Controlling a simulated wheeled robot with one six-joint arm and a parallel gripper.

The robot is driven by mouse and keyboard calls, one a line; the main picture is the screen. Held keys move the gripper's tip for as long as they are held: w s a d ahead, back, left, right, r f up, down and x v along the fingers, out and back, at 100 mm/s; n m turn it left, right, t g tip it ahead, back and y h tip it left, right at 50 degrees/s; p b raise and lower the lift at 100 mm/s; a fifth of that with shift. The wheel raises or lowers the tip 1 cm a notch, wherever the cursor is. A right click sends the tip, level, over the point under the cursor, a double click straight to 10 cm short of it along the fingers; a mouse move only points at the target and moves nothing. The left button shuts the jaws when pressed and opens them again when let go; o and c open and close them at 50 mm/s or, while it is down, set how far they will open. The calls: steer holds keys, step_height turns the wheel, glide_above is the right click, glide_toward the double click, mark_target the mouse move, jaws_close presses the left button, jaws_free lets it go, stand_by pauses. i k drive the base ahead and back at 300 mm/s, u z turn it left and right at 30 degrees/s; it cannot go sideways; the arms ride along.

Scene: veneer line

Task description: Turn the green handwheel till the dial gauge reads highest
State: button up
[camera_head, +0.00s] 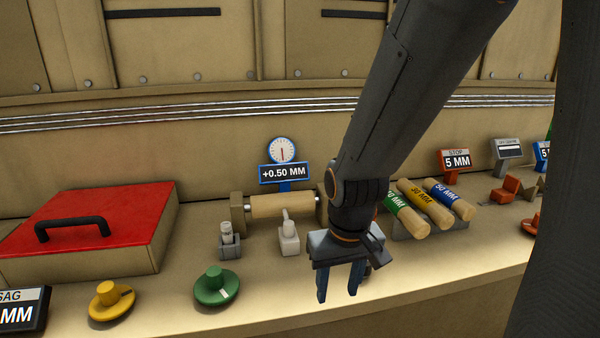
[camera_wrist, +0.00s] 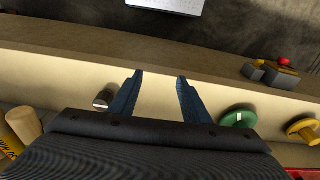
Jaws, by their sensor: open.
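The green handwheel (camera_head: 214,287) stands on the bench front, with a white mark on its rim at the right. It also shows in the wrist view (camera_wrist: 238,117), right of my fingers. The dial gauge (camera_head: 282,149) is a white round face with a blue rim behind a wooden roller (camera_head: 281,206). Its red needle points about straight up. The blue sign (camera_head: 284,173) below it reads +0.50 MM. My gripper (camera_head: 339,284) is open and empty, pointing down over the bench to the right of the handwheel, apart from it. It also shows in the wrist view (camera_wrist: 159,84).
A yellow handwheel (camera_head: 111,300) stands left of the green one. A red-lidded box (camera_head: 92,215) with a black handle is behind them. Two small grey stands (camera_head: 289,240) are between the green wheel and roller. Labelled rollers (camera_head: 425,205) lie at the right. The bench between gripper and green wheel is clear.

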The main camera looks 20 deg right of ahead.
mark_target(219, 285)
steer(key=z, duration=0.5)
steer(key=k, duration=1.05)
steer(key=u, duration=0.7)
steer(key=i, duration=1.3)
steer(key=z, duration=0.2)
